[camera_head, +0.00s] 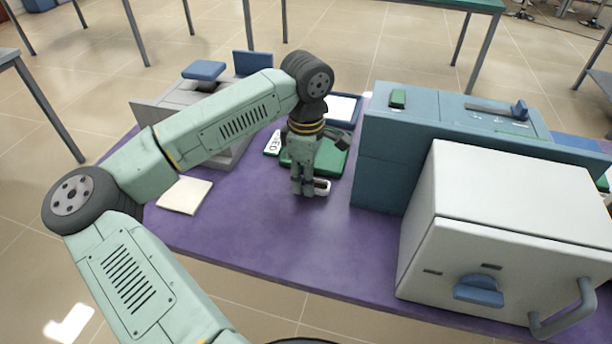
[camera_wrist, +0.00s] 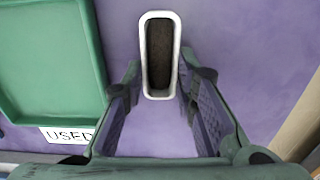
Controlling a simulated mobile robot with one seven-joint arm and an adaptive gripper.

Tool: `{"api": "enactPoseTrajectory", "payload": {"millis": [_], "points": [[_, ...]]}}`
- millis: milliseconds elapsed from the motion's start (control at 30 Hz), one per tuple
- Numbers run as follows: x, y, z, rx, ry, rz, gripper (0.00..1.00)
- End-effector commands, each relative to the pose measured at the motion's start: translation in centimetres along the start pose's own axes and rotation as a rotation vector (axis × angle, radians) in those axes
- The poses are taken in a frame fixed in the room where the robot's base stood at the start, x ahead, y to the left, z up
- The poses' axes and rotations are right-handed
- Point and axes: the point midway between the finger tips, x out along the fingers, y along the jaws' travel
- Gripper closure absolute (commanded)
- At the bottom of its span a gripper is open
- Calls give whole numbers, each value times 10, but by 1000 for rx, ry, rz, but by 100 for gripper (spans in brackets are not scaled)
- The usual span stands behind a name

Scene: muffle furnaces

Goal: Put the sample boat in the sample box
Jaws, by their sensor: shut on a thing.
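The sample boat (camera_wrist: 159,55) is a narrow white dish with rounded ends and dark grey-brown contents. In the wrist view its near end lies between the fingertips of my gripper (camera_wrist: 160,82), which is shut on it. I cannot tell whether the boat touches the table. A green tray (camera_wrist: 48,60) with a raised rim and a "USED" label (camera_wrist: 68,135) lies left of the boat. I cannot tell if this tray is the sample box.
A white furnace (camera_head: 520,195) with a blue latch and a teal unit (camera_head: 385,165) stand to the right. A grey device (camera_head: 165,120) stands at the back left, partly behind my arm. A cream pad (camera_head: 185,195) lies at left. The purple tabletop (camera_head: 290,235) in front is clear.

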Motion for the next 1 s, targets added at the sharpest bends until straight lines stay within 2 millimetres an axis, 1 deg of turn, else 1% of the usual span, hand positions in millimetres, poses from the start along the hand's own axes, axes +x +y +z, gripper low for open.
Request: {"api": "enactPoseTrajectory", "payload": {"millis": [100,167,367,567,600,867,1000], "points": [[10,0,0,-1,-1,2,100],[13,0,0,-1,0,2,100],[14,0,0,-1,1,3,100],[19,0,0,-1,1,3,100],[18,0,0,-1,1,3,72],[17,0,0,-1,0,2,55],[17,0,0,-1,0,2,54]]}}
